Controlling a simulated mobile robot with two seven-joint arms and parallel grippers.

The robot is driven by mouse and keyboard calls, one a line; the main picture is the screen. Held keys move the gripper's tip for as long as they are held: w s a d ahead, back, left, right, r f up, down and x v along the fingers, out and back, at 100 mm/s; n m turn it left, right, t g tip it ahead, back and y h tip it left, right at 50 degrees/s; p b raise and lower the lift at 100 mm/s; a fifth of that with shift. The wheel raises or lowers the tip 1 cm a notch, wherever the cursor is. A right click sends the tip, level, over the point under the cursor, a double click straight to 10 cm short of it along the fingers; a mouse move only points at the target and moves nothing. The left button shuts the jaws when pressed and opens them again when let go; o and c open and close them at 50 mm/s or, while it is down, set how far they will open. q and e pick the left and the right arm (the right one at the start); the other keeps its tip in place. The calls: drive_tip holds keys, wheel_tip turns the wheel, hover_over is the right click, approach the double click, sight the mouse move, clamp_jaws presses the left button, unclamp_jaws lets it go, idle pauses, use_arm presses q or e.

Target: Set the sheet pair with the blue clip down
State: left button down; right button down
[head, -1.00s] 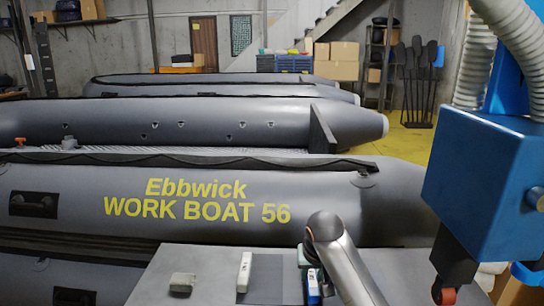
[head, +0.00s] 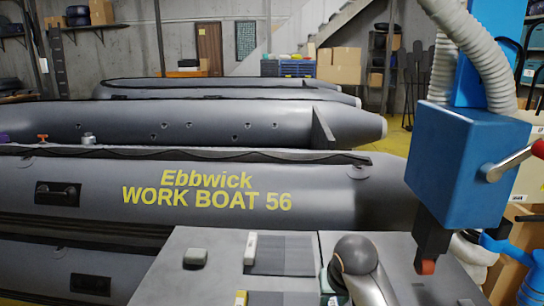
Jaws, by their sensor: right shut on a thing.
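My right gripper (head: 331,284) is at the bottom edge, low over the grey worktable (head: 190,285). My silver wrist hides most of it. It is shut on the sheet pair with the blue clip, of which only a small pale piece shows at the frame's edge; whether it touches the table cannot be told. Left of it lies a dark sheet pair (head: 285,256) with a white clip (head: 251,247) on its left edge. Nearer, a yellow clip (head: 241,298) sits on another sheet (head: 282,298), cut off by the frame. My left gripper is not in view.
A blue machine (head: 455,165) with an orange roller (head: 427,267) and a hose hangs at the right, beside my wrist. The grey boat (head: 220,185) lies behind the table. Cardboard boxes stand at right.

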drive_tip(key=s, duration=0.1)
drive_tip(key=s+d+r, duration=0.1)
drive_tip(key=s+d, duration=0.1)
drive_tip(key=s, duration=0.1)
drive_tip(key=shift+r, duration=0.25)
drive_tip(key=s+d+r, duration=0.1)
drive_tip(key=s+d, duration=0.3)
drive_tip(key=s, duration=0.8)
drive_tip(key=shift+d, duration=0.4)
drive_tip(key=shift+a, duration=0.2)
